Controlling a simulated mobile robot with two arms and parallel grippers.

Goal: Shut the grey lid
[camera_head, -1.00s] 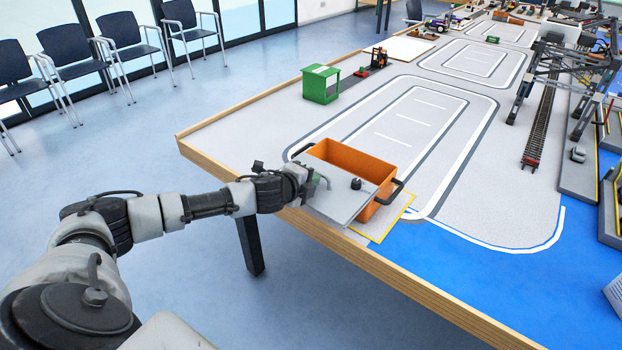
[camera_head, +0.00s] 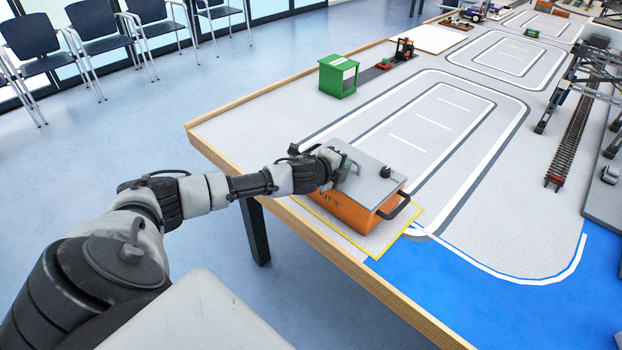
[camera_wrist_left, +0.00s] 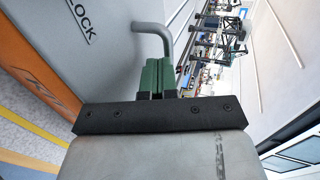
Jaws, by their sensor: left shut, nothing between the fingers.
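An orange box (camera_head: 350,212) with dark lettering on its side stands near the table's front edge. The grey lid (camera_head: 372,178) lies over its top, looking level, and no opening shows; I cannot tell whether it is fully seated. My left gripper (camera_head: 350,164) is at the lid's left part, shut with nothing held. In the left wrist view its green fingers (camera_wrist_left: 157,78) are together beside a bent grey handle (camera_wrist_left: 152,30), close to the lid (camera_wrist_left: 115,45) with its "LOCK" label. My right gripper is out of view.
A black side handle (camera_head: 396,207) sticks out on the box's right. A green box (camera_head: 338,76) stands farther back. The grey tabletop (camera_head: 270,125) left of the box is clear.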

